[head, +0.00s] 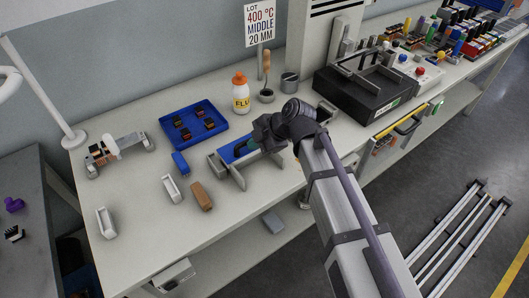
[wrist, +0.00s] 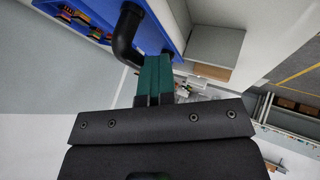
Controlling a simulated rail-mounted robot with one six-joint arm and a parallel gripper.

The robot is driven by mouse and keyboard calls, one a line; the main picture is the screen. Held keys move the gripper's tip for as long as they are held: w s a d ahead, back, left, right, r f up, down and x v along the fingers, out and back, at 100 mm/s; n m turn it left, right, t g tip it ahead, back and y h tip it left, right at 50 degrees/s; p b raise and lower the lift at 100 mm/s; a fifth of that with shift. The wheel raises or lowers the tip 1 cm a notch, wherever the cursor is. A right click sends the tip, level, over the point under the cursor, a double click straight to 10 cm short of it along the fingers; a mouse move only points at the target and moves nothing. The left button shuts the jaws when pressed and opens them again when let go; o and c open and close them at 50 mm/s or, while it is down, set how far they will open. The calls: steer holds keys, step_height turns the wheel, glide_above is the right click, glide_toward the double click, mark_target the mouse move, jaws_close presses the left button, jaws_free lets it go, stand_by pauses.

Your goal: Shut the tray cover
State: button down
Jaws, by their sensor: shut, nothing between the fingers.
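My gripper (head: 244,149) is shut and empty, with its dark green fingers together over a grey fixture (head: 235,176) with a blue top at the middle of the bench. In the wrist view the fingers (wrist: 155,62) point at a blue surface, beside a black curved bar (wrist: 125,35). I cannot tell whether they touch it. A blue open tray (head: 168,139) holds several dark connectors behind and left of the gripper. I cannot clearly make out which part is the tray cover; my wrist and arm hide part of the fixture.
A white bottle with an orange cap (head: 240,97) stands behind the gripper. Small blue (head: 180,163), white (head: 172,188) and brown (head: 202,196) blocks lie left of the fixture. A black machine (head: 365,88) stands to the right. The bench's front left is mostly clear.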

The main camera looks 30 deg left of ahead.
steer(key=shift+a, duration=0.15)
steer(key=d, duration=0.1)
steer(key=s+d, duration=0.1)
steer(key=d+f+b, duration=0.1)
steer(key=d, duration=0.1)
steer(key=shift+s, duration=0.35)
steer(key=p+v, duration=0.8)
steer(key=v, duration=0.2)
steer(key=shift+w, duration=0.15)
